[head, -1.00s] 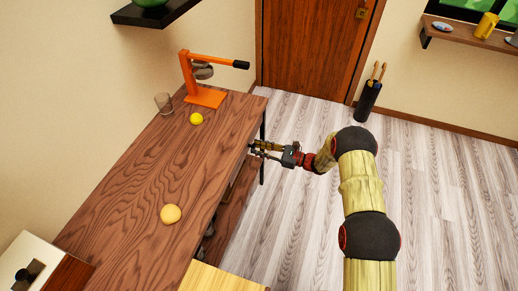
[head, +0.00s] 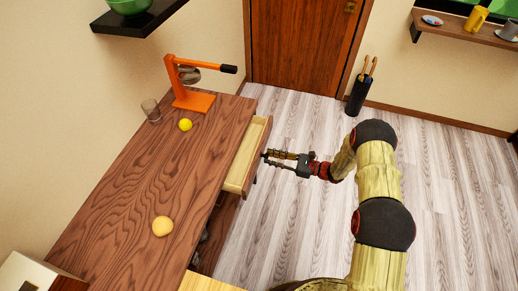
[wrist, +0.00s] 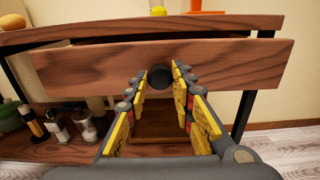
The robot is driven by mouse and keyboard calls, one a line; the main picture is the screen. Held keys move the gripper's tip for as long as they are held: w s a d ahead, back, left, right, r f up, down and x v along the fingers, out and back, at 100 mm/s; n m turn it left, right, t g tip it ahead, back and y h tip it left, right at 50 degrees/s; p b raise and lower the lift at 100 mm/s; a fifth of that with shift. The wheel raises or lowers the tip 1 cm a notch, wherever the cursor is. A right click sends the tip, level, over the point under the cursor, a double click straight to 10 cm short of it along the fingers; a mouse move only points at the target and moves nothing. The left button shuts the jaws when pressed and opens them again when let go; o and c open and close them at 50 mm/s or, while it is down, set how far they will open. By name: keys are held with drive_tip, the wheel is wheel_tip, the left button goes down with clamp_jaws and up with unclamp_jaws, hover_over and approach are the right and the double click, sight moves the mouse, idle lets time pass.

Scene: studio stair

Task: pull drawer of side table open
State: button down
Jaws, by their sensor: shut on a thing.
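The side table (head: 130,205) has a dark wood top and stands along the left wall in the head view. Its drawer (head: 246,158) is pulled out on the right side, showing a pale, empty-looking inside. In the wrist view the brown drawer front (wrist: 230,68) spans the picture, with a dark gap above it under the tabletop. A dark round knob (wrist: 160,77) sits at its middle. My gripper (head: 266,157) is at the drawer front, its yellow-padded fingers, seen in the wrist view (wrist: 161,72), shut on the knob from both sides.
An orange juicer (head: 190,100), a glass (head: 151,110), a lemon (head: 185,125) and a pale orange fruit (head: 162,226) stand on the tabletop. Bottles and jars (wrist: 55,125) sit on a lower shelf. The floor (head: 310,225) right of the table is clear.

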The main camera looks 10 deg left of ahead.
drive_tip(key=s+d, duration=0.1)
drive_tip(key=d, duration=1)
drive_tip(key=shift+s+d, duration=0.25)
drive_tip(key=shift+d, duration=0.15)
drive_tip(key=c, duration=1.6)
unclamp_jaws()
drive_tip(key=shift+o, duration=0.5)
drive_tip(key=s+d, duration=0.1)
drive_tip(key=d, duration=1)
drive_tip(key=shift+s+d, duration=0.35)
drive_tip(key=shift+d, duration=0.05)
